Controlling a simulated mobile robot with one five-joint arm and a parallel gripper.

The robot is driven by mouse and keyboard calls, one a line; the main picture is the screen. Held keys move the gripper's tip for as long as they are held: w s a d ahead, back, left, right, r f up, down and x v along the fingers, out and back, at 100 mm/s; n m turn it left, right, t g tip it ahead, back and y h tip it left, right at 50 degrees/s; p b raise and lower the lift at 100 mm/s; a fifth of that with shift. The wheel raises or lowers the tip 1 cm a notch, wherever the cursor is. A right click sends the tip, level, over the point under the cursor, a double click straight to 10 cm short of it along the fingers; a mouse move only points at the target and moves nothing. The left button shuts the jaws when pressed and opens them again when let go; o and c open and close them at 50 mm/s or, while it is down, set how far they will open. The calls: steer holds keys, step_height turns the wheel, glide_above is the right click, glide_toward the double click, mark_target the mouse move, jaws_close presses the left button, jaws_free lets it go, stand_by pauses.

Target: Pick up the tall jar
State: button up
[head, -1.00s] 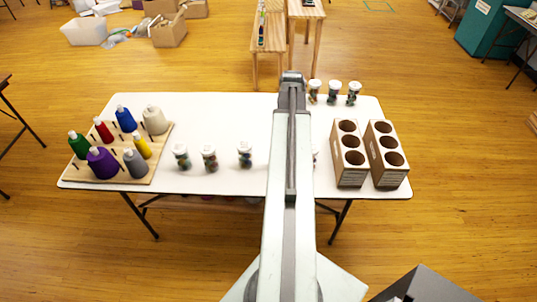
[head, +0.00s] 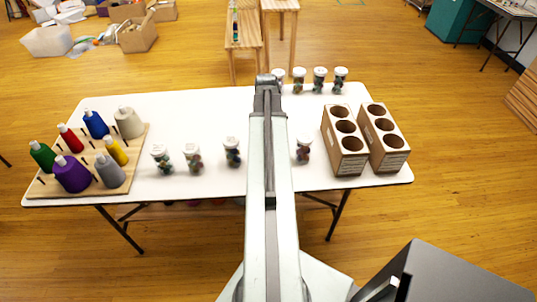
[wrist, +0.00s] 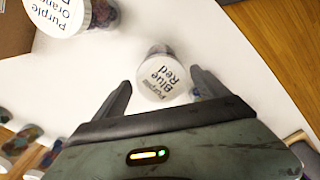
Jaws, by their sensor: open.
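Several white-lidded jars of colored bits stand on the white table (head: 215,110). Along the back edge stand a jar beside my arm (head: 279,75), a second (head: 299,80), a third (head: 320,80) and a fourth (head: 340,80). I cannot tell from the head view which is tallest. In the wrist view my gripper (wrist: 161,78) is open, with a jar labelled Purple Blue Red (wrist: 163,80) showing between its fingers, not gripped. My arm hides the fingers in the head view.
Front-row jars stand left (head: 193,158) and right (head: 304,150) of my arm. Two boxes with round holes, one left (head: 344,167) and one right (head: 388,158), stand at the table's right. A wooden rack (head: 120,187) of thread cones fills the left end.

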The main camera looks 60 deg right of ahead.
steer(key=f+b, duration=0.5)
steer(key=shift+s+a+f, duration=0.2)
steer(key=shift+s+f, duration=0.05)
steer(key=shift+s, duration=0.05)
steer(key=shift+r, duration=0.2)
steer(key=c, duration=1.5)
step_height(320, 180, up, 10)
steer(key=p, duration=1)
steer(key=shift+r, duration=0.15)
